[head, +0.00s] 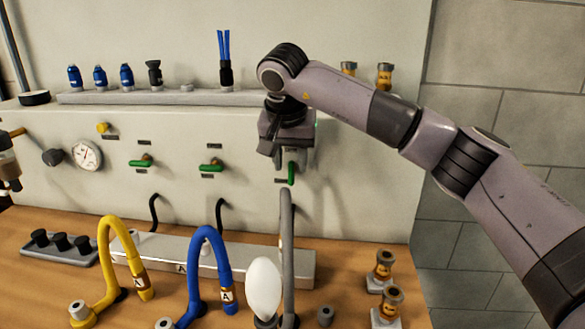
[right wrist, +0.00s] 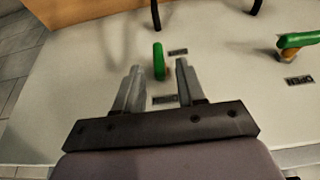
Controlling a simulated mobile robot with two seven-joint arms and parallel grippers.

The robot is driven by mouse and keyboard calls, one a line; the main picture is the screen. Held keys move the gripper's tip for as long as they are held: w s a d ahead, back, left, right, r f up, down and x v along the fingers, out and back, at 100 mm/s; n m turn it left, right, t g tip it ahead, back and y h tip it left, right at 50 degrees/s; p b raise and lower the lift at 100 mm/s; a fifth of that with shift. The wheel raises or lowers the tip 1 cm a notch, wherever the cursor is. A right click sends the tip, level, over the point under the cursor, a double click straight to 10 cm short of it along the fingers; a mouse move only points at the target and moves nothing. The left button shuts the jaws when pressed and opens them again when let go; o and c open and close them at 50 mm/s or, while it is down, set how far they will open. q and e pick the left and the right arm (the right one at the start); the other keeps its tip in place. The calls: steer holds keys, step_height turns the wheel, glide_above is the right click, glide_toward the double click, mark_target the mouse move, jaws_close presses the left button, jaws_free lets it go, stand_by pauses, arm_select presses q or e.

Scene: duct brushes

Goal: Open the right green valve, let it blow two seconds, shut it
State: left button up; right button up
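The right green valve (head: 291,173) is on the pale panel, with its handle upright in the head view. It also shows in the right wrist view (right wrist: 158,62), where the handle lies between and just beyond my fingertips. My right gripper (head: 278,156) is at the panel, just left of the handle in the head view. In the right wrist view its two fingers (right wrist: 157,78) are apart, with a visible gap on each side of the handle. Contact is not visible. My left gripper is not clearly visible.
The middle green valve (head: 211,167) and left green valve (head: 140,163) have level handles. A gauge (head: 87,155) is farther left. Below stand a grey hose (head: 287,230), blue hose (head: 207,245), yellow hose (head: 106,250) and white brush (head: 264,287).

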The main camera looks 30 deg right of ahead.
mark_target(291, 163)
steer(key=shift+x, duration=1.65)
steer(key=shift+d, duration=0.1)
jaws_close()
